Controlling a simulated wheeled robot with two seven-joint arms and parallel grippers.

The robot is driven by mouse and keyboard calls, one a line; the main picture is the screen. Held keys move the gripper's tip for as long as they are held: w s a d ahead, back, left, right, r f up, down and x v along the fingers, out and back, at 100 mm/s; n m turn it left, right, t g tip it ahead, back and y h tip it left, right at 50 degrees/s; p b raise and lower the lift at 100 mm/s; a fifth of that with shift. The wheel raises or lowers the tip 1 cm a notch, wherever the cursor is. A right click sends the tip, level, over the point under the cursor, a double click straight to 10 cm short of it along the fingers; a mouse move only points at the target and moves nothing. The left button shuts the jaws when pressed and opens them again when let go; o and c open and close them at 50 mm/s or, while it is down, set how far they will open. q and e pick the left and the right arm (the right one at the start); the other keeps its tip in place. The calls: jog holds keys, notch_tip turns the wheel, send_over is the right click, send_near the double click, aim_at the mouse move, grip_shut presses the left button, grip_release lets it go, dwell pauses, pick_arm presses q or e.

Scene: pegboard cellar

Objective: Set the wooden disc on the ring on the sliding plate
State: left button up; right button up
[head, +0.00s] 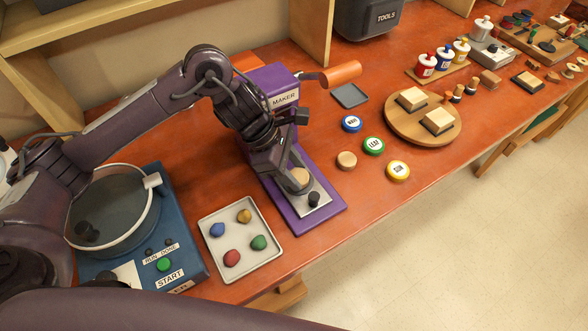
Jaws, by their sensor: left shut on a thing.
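My left gripper (287,175) reaches down over the silver sliding plate (322,190) of the purple MAKER machine (265,88). It is shut on a pale wooden disc (300,178), partly covered by the fingers. The disc is over the plate or very near it; I cannot tell whether it touches. The ring is not visible. A black knob (313,199) stands at the plate's near end. Another round wooden piece (347,160) sits on the table to the right. My right gripper is not in view.
The orange handle (341,74) sticks out from the machine. A white tray (241,262) with coloured lumps lies to the left of its base. Blue, green (373,146) and yellow labelled discs and a round wooden board (387,126) stand to the right.

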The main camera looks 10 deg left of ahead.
pick_arm(q)
jog(key=o, duration=1.4)
jog(key=shift+r+p, duration=0.65)
jog(key=shift+r, duration=0.6)
jog(key=shift+r+p, duration=1.55)
jog(key=shift+r, duration=0.75)
jog(key=shift+f, duration=0.1)
